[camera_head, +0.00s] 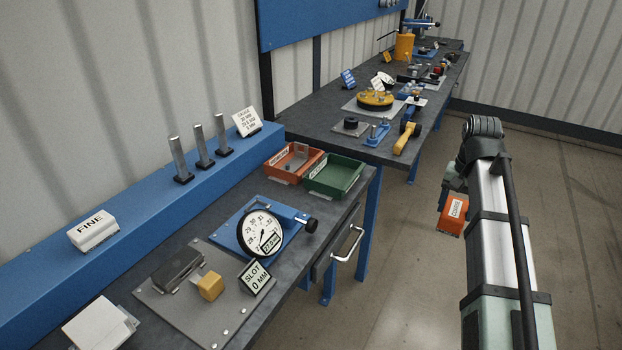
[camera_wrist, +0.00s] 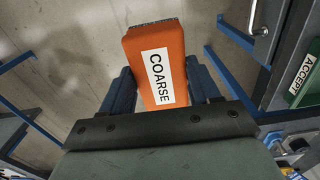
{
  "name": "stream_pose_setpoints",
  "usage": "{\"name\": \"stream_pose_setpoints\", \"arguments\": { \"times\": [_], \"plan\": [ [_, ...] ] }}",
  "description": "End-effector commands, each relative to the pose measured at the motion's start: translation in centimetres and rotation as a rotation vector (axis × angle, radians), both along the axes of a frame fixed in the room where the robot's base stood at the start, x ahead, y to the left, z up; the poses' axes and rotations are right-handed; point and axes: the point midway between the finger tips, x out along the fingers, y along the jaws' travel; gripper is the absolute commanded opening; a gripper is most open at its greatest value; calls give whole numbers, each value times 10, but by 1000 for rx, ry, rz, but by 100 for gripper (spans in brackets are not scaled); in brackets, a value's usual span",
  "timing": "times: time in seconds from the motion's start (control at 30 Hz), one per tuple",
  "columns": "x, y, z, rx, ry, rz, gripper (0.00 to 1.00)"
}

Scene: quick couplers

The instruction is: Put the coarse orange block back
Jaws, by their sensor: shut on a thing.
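The orange block (camera_head: 453,214) with a white label hangs in the air over the floor, to the right of the near bench. In the wrist view the orange block (camera_wrist: 158,60) shows its label, which reads COARSE. My gripper (camera_wrist: 160,88) is shut on the block, with one dark finger on each side of it. In the head view my gripper (camera_head: 456,190) is partly hidden by my arm. A white block labelled FINE (camera_head: 93,232) sits on the blue shelf (camera_head: 150,226) at the left.
The near bench holds a dial gauge (camera_head: 260,233), a SLOT sign (camera_head: 255,276), a grey plate (camera_head: 225,312) with a yellow block (camera_head: 210,287), and red (camera_head: 283,173) and green (camera_head: 347,186) bins. A drawer handle (camera_head: 348,245) juts from its front. The floor around my gripper is clear.

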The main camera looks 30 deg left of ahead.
Motion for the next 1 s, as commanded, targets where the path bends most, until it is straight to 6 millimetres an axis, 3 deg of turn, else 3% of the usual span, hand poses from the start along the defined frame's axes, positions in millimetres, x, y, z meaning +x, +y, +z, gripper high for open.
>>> {"name": "stream_pose_setpoints", "arguments": {
  "times": [0.03, 0.47, 1.0],
  "plan": [
    [-1, 18, 3, 0, 0, 27, 25],
    [-32, 153, 15, -1, 1, 230, 25],
    [-103, 324, 28, -1, 2, 496, 25]
  ]
}}
